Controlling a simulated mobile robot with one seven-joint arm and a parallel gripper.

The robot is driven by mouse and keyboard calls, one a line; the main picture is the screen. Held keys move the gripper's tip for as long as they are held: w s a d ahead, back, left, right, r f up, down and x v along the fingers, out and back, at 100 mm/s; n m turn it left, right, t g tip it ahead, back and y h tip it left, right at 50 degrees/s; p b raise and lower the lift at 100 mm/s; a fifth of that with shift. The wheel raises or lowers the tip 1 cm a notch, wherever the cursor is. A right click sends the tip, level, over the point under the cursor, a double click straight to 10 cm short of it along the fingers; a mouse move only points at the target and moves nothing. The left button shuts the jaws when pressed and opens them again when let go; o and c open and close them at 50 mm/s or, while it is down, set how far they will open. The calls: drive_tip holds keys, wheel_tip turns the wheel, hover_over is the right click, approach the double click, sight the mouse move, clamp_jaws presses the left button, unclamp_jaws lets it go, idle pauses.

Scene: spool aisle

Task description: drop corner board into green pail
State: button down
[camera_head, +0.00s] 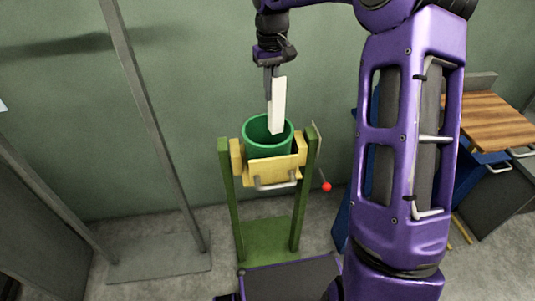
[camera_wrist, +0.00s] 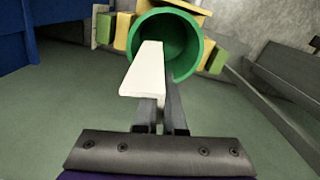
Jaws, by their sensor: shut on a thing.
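The corner board (camera_head: 278,104) is a long white piece hanging upright from my gripper (camera_head: 271,78). My gripper is shut on its upper part. The green pail (camera_head: 253,131) sits below in a yellow holder on a green stand. In the head view the board's lower end overlaps the pail's mouth; I cannot tell for sure whether it is inside the rim. In the wrist view the board (camera_wrist: 146,72) extends from my gripper (camera_wrist: 160,110) toward the open pail (camera_wrist: 197,55), its far end over the mouth. The pail's visible inside looks empty.
The yellow holder (camera_head: 268,170) has a grey handle in front. A lever with a red knob (camera_head: 326,187) is at the stand's right. A grey metal frame (camera_head: 150,115) stands to the left. A blue cabinet with a wooden top (camera_head: 492,118) is at the right. A wall is behind.

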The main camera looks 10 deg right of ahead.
drive_tip(key=shift+f+b, duration=0.4)
drive_tip(key=shift+f, duration=0.45)
drive_tip(key=c, duration=0.9)
unclamp_jaws()
wheel_tip(320, 180, up, 17)
drive_tip(key=p, duration=0.4)
drive_tip(key=shift+r, duration=0.2)
